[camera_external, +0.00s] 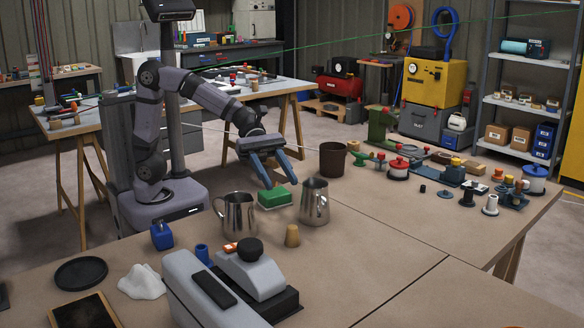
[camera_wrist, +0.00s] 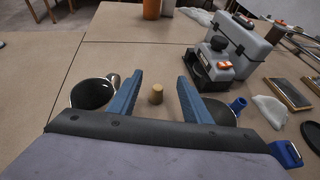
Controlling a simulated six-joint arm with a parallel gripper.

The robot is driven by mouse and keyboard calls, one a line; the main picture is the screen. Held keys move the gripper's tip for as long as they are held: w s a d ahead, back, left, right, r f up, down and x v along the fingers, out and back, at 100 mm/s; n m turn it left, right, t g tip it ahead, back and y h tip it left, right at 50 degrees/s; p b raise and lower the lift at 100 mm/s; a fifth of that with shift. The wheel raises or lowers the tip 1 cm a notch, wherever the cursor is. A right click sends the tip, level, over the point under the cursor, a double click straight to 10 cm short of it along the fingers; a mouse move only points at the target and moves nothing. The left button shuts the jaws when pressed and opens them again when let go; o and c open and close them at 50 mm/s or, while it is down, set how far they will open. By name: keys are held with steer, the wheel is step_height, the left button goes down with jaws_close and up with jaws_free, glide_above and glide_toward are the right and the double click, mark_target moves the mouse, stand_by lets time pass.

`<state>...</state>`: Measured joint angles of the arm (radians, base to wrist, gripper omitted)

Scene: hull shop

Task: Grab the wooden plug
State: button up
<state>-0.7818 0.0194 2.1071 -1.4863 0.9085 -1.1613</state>
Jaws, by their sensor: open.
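The wooden plug (camera_external: 292,236) is a small tan tapered piece standing upright on the brown bench, in front of two metal pitchers. In the wrist view the plug (camera_wrist: 156,94) shows between my two blue fingers, with clear bench on both sides of it. My gripper (camera_external: 285,173) is open and empty, tilted downward. In the external view it hangs above and behind the plug, over the green block (camera_external: 275,197). In the wrist view my gripper (camera_wrist: 160,77) has its fingers spread wide and touches nothing that I can see.
Metal pitchers (camera_external: 239,214) and (camera_external: 315,203) flank the plug; the right finger partly hides one in the wrist view. A grey machine (camera_external: 250,268) stands in front of the plug. A brown cup (camera_external: 333,160) stands farther back. Bench right of the plug is free.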

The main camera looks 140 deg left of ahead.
glide_toward(291, 226)
steer(key=shift+w+f, duration=0.5)
steer(key=shift+w, duration=0.15)
steer(key=shift+r+x, duration=0.1)
steer(key=shift+x, duration=1.75)
steer(key=shift+r+x, duration=0.15)
steer(key=shift+x, duration=1.65)
steer(key=shift+d, duration=0.2)
steer(key=shift+c, duration=0.7)
steer(key=c, duration=1)
